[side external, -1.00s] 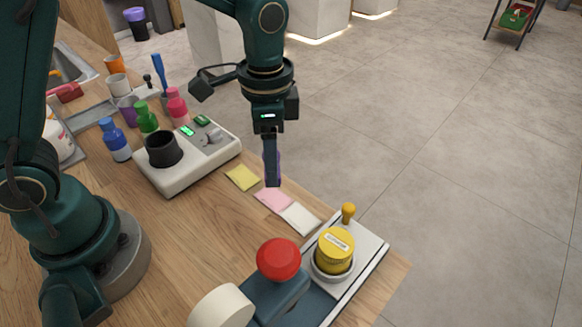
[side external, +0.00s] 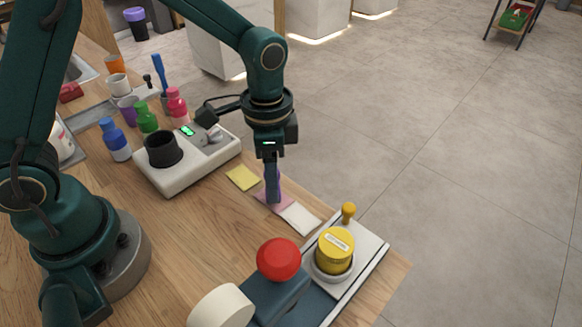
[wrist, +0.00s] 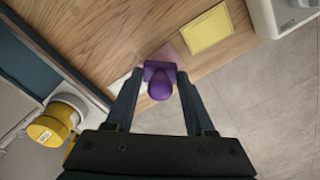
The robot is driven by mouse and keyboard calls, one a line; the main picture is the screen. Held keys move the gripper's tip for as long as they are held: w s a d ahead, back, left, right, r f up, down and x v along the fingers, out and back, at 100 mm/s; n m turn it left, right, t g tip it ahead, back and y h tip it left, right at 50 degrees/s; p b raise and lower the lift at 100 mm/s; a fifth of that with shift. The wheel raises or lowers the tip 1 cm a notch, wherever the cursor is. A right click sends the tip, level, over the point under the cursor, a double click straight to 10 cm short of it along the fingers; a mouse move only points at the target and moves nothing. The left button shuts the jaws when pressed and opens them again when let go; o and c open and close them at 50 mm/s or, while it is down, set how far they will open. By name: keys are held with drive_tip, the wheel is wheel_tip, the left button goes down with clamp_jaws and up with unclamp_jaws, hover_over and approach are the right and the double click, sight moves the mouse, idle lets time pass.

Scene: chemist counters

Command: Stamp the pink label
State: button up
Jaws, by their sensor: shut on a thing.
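The pink label (side external: 268,199) lies flat on the wooden counter, between a yellow label (side external: 243,177) and a white label (side external: 301,219). My gripper (side external: 273,197) is over the pink label, pointing straight down. In the wrist view my gripper (wrist: 159,78) is shut on a purple stamp (wrist: 160,85) with a rounded handle. The stamp hides much of the pink label (wrist: 166,53) there. The stamp is at or very near the label; I cannot tell whether it touches. In the side view the fingers hide most of the stamp.
A yellow round container (side external: 335,250) sits on a tray at the counter's right end, beside a red knob (side external: 279,259). A white device with a black cup (side external: 163,149) and several coloured bottles stand at the left. The counter edge is close behind the labels.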

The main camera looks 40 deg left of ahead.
drive_tip(key=shift+f, duration=0.55)
idle(1.1)
drive_tip(key=shift+r, duration=3.55)
